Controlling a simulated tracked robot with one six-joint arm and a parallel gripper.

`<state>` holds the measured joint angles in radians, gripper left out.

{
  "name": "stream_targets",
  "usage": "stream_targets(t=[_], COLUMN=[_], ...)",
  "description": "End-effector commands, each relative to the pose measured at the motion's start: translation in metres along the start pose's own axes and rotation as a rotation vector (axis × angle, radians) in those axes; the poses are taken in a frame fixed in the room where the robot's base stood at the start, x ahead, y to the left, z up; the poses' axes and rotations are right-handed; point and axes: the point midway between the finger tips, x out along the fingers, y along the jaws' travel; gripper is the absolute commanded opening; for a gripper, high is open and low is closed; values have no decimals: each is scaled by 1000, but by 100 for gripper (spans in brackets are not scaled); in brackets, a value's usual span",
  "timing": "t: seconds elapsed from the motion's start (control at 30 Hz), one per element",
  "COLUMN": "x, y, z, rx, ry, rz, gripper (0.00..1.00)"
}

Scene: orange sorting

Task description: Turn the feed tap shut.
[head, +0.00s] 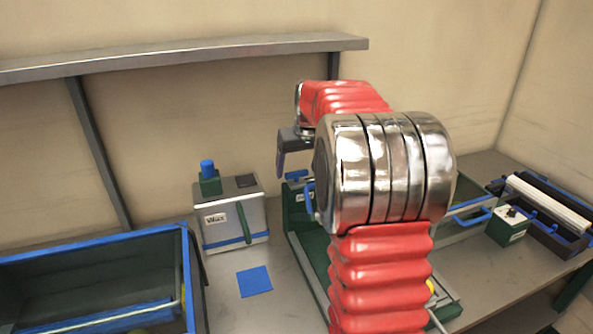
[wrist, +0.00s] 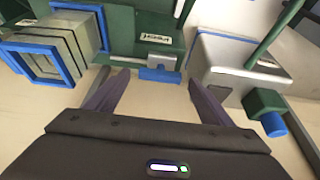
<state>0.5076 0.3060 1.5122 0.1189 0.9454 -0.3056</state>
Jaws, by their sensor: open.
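A small blue crossbar handle, which looks like the feed tap (wrist: 160,75), sits by a labelled green housing (wrist: 150,32). In the head view the blue handle (head: 297,178) shows just below my gripper (head: 283,165). In the wrist view my gripper (wrist: 158,82) is open, with one dark finger on either side of the blue handle in the picture. The jaws hold nothing. I cannot tell whether the fingers touch the handle or how far above it they are. My arm hides much of the green machine in the head view.
A grey box (head: 230,235) with a blue-capped green knob (head: 208,170) stands to the left. A blue-rimmed bin (head: 90,243) is at front left. A blue square (head: 254,281) lies on the bench. A shelf (head: 180,55) runs above. A roller unit (head: 545,205) stands right.

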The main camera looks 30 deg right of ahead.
Motion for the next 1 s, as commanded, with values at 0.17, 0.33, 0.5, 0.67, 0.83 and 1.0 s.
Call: stream_targets(t=[0.17, 0.33, 0.5, 0.67, 0.83, 1.0], x=[14, 16, 16, 15, 15, 15], y=[0, 0, 0, 0, 0, 0], z=[0, 0, 0, 0, 0, 0], rx=[0, 0, 0, 1, 1, 1], ry=[-1, 0, 0, 0, 0, 0], rz=[0, 0, 0, 0, 0, 0], gripper=[75, 75, 73, 62, 50, 38])
